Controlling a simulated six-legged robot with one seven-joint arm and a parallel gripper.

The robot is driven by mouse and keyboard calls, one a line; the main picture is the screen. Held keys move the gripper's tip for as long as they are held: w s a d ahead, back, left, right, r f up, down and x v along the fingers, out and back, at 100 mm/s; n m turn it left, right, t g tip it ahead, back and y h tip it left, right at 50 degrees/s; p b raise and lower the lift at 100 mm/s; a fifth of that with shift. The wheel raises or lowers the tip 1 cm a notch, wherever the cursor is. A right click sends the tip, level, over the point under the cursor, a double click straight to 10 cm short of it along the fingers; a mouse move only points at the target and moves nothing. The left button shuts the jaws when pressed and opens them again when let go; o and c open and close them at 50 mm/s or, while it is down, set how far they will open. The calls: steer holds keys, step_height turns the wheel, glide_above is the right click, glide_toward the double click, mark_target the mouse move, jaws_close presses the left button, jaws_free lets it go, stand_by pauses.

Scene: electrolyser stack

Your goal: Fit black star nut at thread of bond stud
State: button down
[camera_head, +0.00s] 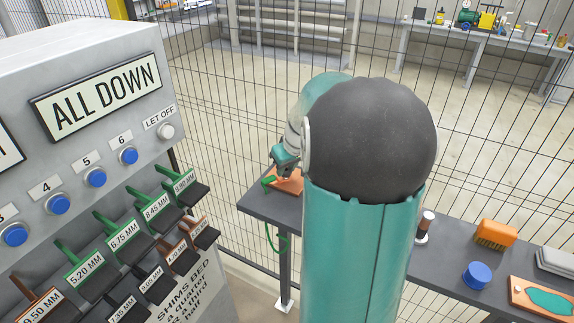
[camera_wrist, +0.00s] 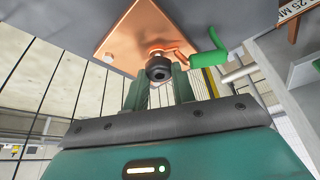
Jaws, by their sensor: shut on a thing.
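My gripper (camera_wrist: 159,88) is shut on the black star nut (camera_wrist: 158,72), which sits between its two fingertips in the wrist view. The nut is in front of the copper plate (camera_wrist: 143,33), by a shiny copper lug (camera_wrist: 178,49) with a green sleeve (camera_wrist: 206,57). The bond stud is mostly hidden behind the nut, so I cannot tell whether the thread is engaged. In the head view my gripper (camera_head: 285,160) is just above the copper plate (camera_head: 290,184) at the bench's left end; the nut cannot be made out there.
The dark bench (camera_head: 445,262) carries an orange brush (camera_head: 495,234), a blue lid (camera_head: 477,275) and a copper-coloured tray (camera_head: 548,298). A grey panel (camera_head: 100,80) with blue buttons and labelled levers stands at left. Wire fencing (camera_head: 245,110) runs behind. A green cable (camera_head: 272,235) hangs below the bench.

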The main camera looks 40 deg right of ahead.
steer(key=shift+f, duration=0.25)
steer(key=c, duration=1.1)
jaws_free()
steer(key=shift+a, duration=0.1)
steer(key=shift+a, duration=0.1)
steer(key=v, duration=1.4)
steer(key=shift+w+d, duration=0.1)
steer(key=shift+d, duration=0.2)
